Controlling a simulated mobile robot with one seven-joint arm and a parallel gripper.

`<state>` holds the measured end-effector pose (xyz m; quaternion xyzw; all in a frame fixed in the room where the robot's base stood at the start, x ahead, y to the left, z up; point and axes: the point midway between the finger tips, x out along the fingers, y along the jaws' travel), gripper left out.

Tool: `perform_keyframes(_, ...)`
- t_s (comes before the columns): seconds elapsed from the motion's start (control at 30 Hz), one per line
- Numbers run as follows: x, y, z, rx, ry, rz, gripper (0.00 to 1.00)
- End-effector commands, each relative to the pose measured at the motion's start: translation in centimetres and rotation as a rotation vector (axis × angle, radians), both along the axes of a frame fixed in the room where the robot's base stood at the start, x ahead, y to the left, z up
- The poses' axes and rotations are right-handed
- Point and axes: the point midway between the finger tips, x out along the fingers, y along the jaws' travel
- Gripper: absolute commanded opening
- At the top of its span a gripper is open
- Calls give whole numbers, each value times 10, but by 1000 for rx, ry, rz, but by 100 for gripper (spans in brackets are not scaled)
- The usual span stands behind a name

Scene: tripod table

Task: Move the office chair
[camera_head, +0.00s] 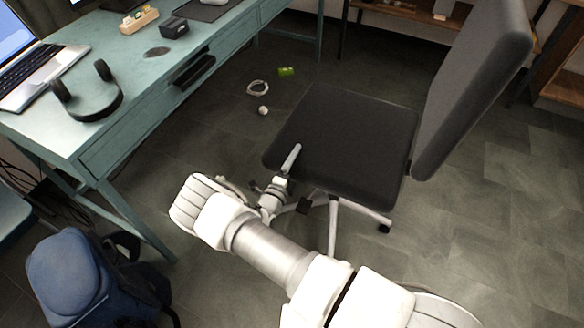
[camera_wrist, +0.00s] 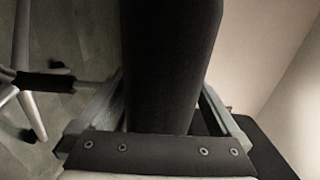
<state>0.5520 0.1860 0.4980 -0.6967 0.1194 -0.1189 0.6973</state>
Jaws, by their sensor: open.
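The office chair (camera_head: 345,140) has a dark grey seat, a tall tilted backrest (camera_head: 475,85) on the right and pale metal legs on casters. My gripper (camera_head: 288,168) is at the seat's near left edge in the head view. One finger lies over the top of the seat; the other is hidden below it. In the wrist view the dark seat edge (camera_wrist: 168,60) stands between the two open fingers of my gripper (camera_wrist: 162,100). Whether either finger touches it I cannot tell. A pale chair leg with a caster (camera_wrist: 28,105) shows at the left there.
A teal desk (camera_head: 150,110) with a laptop (camera_head: 40,75) and headphones (camera_head: 88,95) stands at the left. A blue backpack (camera_head: 75,275) is on the floor below it. Floor at right is clear.

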Motion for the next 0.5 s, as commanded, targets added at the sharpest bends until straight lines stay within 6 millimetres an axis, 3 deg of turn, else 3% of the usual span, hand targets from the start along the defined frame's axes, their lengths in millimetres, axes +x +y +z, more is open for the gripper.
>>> perform_keyframes(0.23, 0, 0, 0, 0, 0, 0, 100)
perform_keyframes(0.5, 0, 0, 0, -1, 0, 0, 53)
